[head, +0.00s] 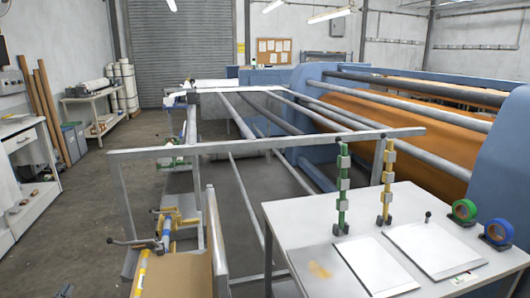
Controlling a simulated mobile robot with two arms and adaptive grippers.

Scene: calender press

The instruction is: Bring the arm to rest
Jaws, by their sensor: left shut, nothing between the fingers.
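My right gripper is not in view.
A white bench (410,250) with sheets, upright holders and tape rolls is at the right. The blue press (330,95) stands behind. Grey floor (90,215) is free at left.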

